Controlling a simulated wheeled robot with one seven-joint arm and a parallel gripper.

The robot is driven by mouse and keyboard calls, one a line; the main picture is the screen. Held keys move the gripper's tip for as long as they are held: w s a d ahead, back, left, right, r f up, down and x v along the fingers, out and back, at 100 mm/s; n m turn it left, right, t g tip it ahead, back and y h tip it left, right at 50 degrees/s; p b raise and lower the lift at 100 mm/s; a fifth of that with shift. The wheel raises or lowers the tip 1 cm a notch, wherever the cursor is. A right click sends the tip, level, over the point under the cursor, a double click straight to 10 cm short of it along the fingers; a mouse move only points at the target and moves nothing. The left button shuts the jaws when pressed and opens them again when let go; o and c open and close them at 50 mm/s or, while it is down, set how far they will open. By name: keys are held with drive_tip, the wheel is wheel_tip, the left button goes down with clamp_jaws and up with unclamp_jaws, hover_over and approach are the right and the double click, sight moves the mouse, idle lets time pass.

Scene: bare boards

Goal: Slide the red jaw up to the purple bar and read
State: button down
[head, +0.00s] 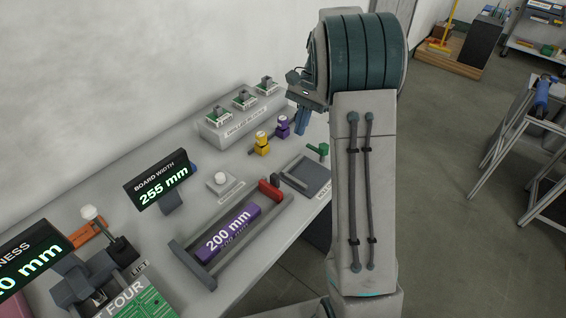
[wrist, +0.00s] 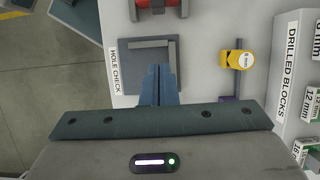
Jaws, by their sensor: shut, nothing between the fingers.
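The purple bar (head: 232,231), marked 200 mm, lies in a grey measuring frame (head: 207,278) on the bench. The red jaw (head: 269,190) stands at the far right end of that frame, with what looks like a small gap to the bar. Part of the red jaw shows at the top edge of the wrist view (wrist: 177,9). The board width display (head: 160,184) reads 255 mm. My gripper (head: 301,122) is shut and empty, beyond the red jaw. In the wrist view its fingers (wrist: 158,86) are together over the hole check plate.
The grey hole check plate (head: 308,175) lies right of the red jaw, with a green-knobbed piece (head: 321,150) beside it. Yellow (head: 261,144) and purple (head: 283,127) gauges stand near my gripper. A drilled blocks rack (head: 240,118) is behind. A white-domed button (head: 222,178) sits left of the frame.

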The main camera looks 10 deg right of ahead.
drive_tip(key=p, duration=0.1)
approach(273, 186)
drive_tip(key=w+d+f, duration=0.2)
drive_tip(key=f, duration=0.1)
drive_tip(key=w+d+f, duration=0.1)
drive_tip(key=f, duration=0.1)
drive_tip(key=shift+w+d+f, duration=0.1)
drive_tip(key=shift+d+f, duration=0.05)
drive_tip(key=shift+d, duration=0.2)
drive_tip(key=s+a, duration=0.1)
drive_tip(key=s+a+p, duration=0.1)
drive_tip(key=shift+a+r, duration=0.25)
drive_tip(key=shift+a, duration=0.15)
drive_tip(key=shift+a+f, duration=0.1)
drive_tip(key=shift+a, duration=0.1)
drive_tip(key=shift+s, duration=0.1)
